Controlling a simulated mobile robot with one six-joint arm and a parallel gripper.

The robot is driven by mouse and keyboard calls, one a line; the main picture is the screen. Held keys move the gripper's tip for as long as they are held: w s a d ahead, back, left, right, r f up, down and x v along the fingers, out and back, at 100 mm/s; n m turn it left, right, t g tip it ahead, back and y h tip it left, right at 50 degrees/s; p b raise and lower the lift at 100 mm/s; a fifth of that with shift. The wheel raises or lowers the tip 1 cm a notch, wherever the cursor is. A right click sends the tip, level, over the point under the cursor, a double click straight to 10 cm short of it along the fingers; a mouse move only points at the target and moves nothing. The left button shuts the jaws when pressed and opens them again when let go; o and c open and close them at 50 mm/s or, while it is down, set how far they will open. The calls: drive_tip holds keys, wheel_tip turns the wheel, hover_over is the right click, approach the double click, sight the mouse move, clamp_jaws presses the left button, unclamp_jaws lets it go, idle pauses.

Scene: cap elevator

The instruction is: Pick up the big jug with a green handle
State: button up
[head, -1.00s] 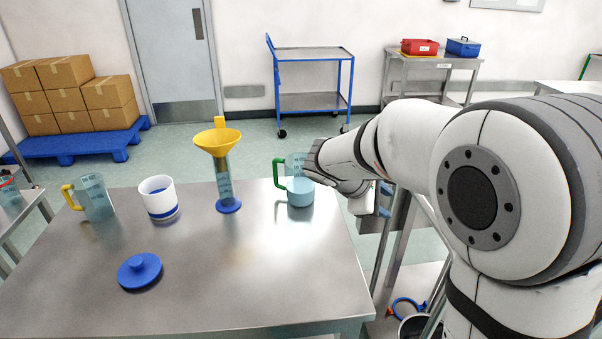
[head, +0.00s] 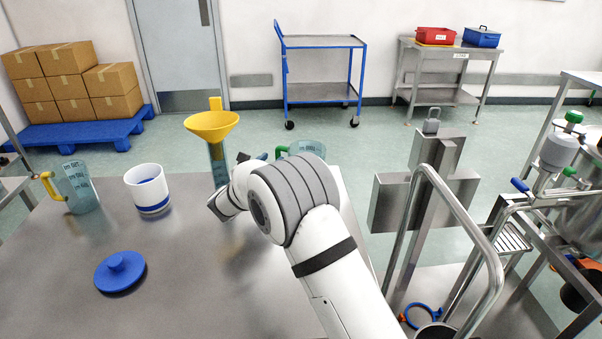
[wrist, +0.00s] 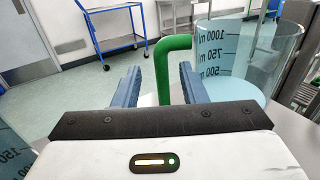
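The clear jug with a green handle (head: 309,148) stands on the metal table behind my arm, which hides most of it. In the wrist view the jug (wrist: 245,60) is at the right, with volume marks up to 1000 ml. Its green handle (wrist: 172,62) points toward the left and lies between the two blue fingers of my gripper (wrist: 158,78). The fingers are apart, with a visible gap on both sides of the handle. In the head view my gripper (head: 250,158) is partly hidden, just left of the jug.
A measuring cylinder with a yellow funnel (head: 212,126) stands close left of my gripper. A white cup (head: 148,188), a jug with a yellow handle (head: 77,187) and a blue lid (head: 120,271) are further left. The front of the table is clear.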

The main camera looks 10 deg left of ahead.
sight(276, 155)
drive_tip(key=x, duration=0.4)
drive_tip(key=shift+w+d, duration=0.2)
drive_tip(key=shift+w, duration=0.2)
drive_tip(key=shift+c, duration=0.2)
clamp_jaws()
